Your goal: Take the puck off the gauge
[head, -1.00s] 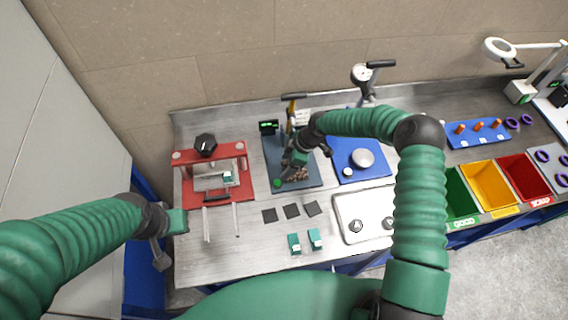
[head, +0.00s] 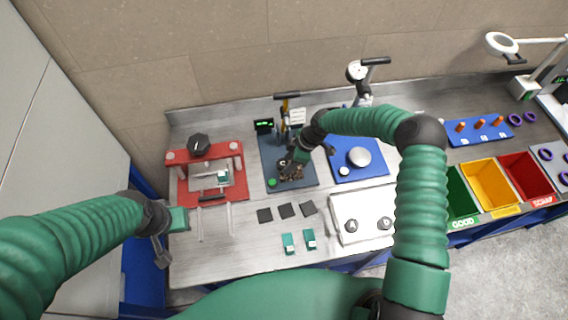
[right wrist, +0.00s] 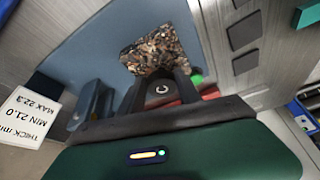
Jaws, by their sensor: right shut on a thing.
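The puck (right wrist: 158,50) is a speckled brown and black block at the fingertips of my right gripper (right wrist: 162,88) in the right wrist view. In the head view the puck (head: 290,173) shows low on the gauge's dark base plate (head: 271,154), partly hidden by my right gripper (head: 292,162), which is shut on it. Whether the puck touches the plate I cannot tell. The gauge's yellow post (head: 285,107) and green-lit display (head: 264,126) stand behind. My left gripper (head: 160,251) hangs by the bench's left end, far from the gauge; its jaws are unclear.
A red press (head: 240,187) stands left of the gauge, a blue plate (head: 374,171) right of it. Dark squares (head: 287,211) and small green blocks (head: 288,243) lie in front. A limits card (right wrist: 27,117) stands beside the gauge. Coloured bins (head: 488,184) are at right.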

